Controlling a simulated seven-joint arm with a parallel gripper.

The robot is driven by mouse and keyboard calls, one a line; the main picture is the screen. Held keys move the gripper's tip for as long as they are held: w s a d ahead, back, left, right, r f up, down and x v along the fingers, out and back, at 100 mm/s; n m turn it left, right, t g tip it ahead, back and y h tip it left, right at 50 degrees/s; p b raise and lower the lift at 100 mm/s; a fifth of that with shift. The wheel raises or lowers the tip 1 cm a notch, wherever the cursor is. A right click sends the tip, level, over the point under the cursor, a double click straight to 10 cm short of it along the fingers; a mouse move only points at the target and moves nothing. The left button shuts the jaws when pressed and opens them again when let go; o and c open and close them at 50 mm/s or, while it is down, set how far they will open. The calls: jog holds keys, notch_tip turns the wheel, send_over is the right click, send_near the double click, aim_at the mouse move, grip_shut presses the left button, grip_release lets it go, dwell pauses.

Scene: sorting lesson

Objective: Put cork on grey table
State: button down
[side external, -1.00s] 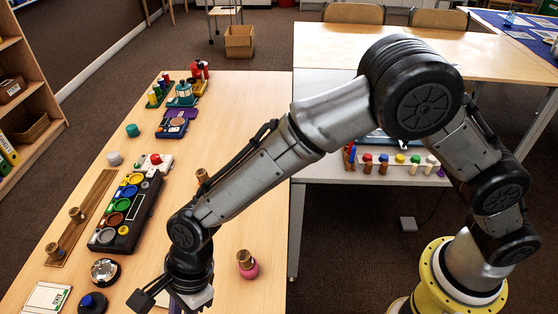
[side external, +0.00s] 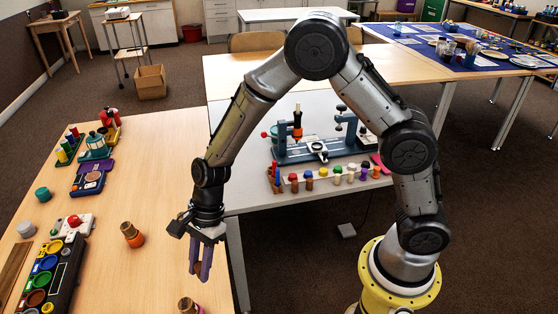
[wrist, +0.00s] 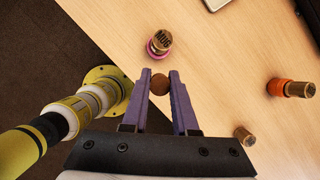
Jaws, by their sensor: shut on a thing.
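My gripper (side external: 202,270) hangs downward over the right edge area of the wooden table, with its purple fingers around a small brown cork. The cork (wrist: 160,84) shows as a round brown end between the fingertips (wrist: 159,78) in the wrist view; the fingers cover its sides. The grey table (side external: 243,180) stands to the right of and behind my gripper in the side view. Its near left part is bare.
Several sorting toys line the left.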

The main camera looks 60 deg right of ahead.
jog(key=s+d+m+t, duration=0.25)
jog(key=d+m, duration=0.45)
jog(key=d, duration=1.7)
jog(key=s+d+r+m+t+h, duration=0.25)
jog(key=s+d+m, duration=0.55)
jog(key=s+d, duration=0.75)
send_near(319, 185)
jog(key=shift+w+a+f+g+h, duration=0.2)
jog(key=shift+w+a+f+h, duration=0.15)
jog(key=shift+w, duration=0.25)
jog(key=shift+w+a+f+g+h, duration=0.1)
jog(key=shift+w+a+f+g, duration=0.15)
jog(key=shift+w+a, duration=0.3)
jog(key=shift+w+d+f, duration=0.2)
jog(key=shift+f, duration=0.1)
jog(key=shift+w+d+f, duration=0.1)
jog(key=shift+f, duration=1.55)
jog(key=shift+f, duration=0.1)
